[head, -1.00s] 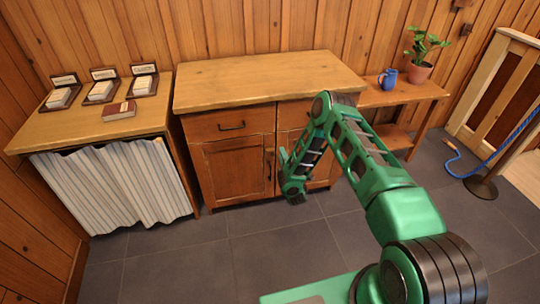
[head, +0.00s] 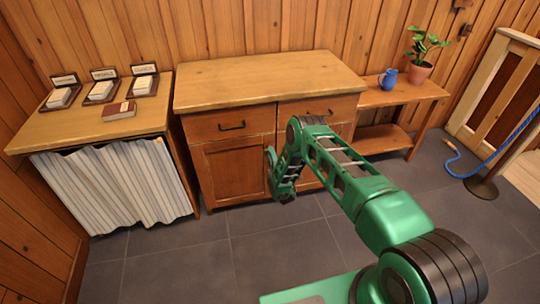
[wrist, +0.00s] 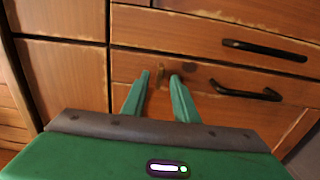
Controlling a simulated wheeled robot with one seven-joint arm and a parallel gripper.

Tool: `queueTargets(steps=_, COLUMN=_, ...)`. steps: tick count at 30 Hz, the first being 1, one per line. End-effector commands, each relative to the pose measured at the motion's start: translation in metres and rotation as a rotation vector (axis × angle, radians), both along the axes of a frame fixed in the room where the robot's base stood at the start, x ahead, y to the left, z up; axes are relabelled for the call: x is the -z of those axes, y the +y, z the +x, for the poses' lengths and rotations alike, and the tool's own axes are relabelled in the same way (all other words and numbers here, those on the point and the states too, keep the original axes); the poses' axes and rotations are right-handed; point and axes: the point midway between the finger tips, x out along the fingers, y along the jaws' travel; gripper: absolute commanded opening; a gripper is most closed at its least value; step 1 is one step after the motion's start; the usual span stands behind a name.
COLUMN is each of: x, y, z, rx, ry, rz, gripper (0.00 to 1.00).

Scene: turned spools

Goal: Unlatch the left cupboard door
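The left cupboard door (head: 232,168) is shut, below a drawer in the wooden cabinet; in the wrist view, turned sideways, it appears as the lower panel (wrist: 225,118) with a black bar handle (wrist: 245,90). A small brass latch (wrist: 160,75) sits on it near the seam between the doors. My gripper (wrist: 160,77) is open, its two green fingers on either side of the latch; I cannot tell whether they touch it. In the head view my gripper (head: 271,156) is at the door seam, and my arm hides most of the right door.
The right door's handle (wrist: 265,50) lies parallel to the left one. A curtained table (head: 60,132) stands at left, and a low bench (head: 405,95) with a blue mug (head: 388,78) and a potted plant (head: 420,70) at right. The floor in front is clear.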

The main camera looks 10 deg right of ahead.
Motion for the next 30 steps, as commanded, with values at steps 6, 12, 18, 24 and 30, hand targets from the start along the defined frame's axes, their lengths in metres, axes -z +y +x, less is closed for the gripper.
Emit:
queueTargets(steps=6, x=0.0, y=0.001, z=0.014, rx=-0.002, ry=0.0, rz=0.0, gripper=0.27)
queueTargets(steps=12, x=0.0, y=0.001, z=0.015, rx=-0.001, ry=0.0, rz=0.0, gripper=0.27)
queueTargets(steps=18, x=0.0, y=0.0, z=0.015, rx=-0.001, ry=0.001, rz=0.0, gripper=0.0)
queueTargets(steps=24, x=0.001, y=0.003, z=0.014, rx=-0.002, ry=0.002, rz=0.002, gripper=0.0)
queueTargets(steps=30, x=0.001, y=0.001, z=0.014, rx=-0.002, ry=0.003, rz=0.034, gripper=0.0)
